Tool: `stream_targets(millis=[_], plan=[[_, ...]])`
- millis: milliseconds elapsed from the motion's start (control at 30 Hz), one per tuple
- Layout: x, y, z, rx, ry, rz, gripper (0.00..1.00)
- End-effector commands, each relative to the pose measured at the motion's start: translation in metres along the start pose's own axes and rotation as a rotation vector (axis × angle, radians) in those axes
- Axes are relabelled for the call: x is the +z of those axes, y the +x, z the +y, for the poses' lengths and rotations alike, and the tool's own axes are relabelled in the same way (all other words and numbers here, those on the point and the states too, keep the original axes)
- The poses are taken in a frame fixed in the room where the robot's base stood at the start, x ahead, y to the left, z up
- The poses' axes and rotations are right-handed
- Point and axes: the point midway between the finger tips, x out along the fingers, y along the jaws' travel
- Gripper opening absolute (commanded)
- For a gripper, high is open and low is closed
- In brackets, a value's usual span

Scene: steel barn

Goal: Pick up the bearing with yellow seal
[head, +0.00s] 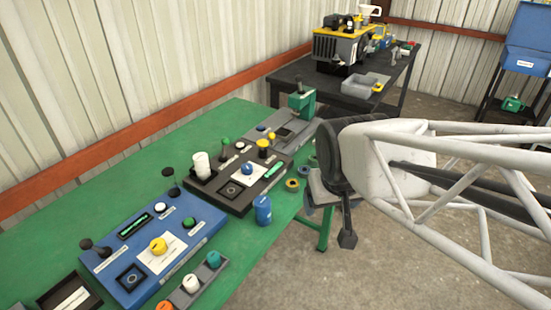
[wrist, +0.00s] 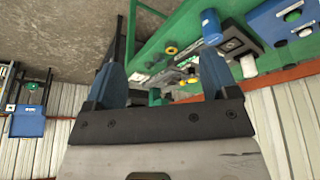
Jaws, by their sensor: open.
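The bearing with the yellow seal (head: 292,184) is a small ring lying flat near the right edge of the green table (head: 120,180), behind a blue cylinder. It also shows in the wrist view (wrist: 171,50), between my fingers in the picture but well beyond them. My gripper (head: 330,222) is open and empty in the head view, to the right of the bearing and past the table edge. Its two fingers spread apart in the wrist view (wrist: 160,68).
The blue cylinder (head: 263,210) stands close in front of the bearings. A black control box (head: 240,195) and a blue control box (head: 150,250) with knobs stand to the left. A green press (head: 302,103) is behind. A dark bench (head: 400,75) holds machinery farther back.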

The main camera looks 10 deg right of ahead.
Motion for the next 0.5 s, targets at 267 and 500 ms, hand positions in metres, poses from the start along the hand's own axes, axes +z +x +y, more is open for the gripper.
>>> stream_targets(millis=[267, 500], plan=[[-0.055, 0.064, 0.014, 0.032, -0.018, 0.182, 0.8], [-0.095, 0.116, 0.022, 0.039, -0.049, 0.351, 0.8]])
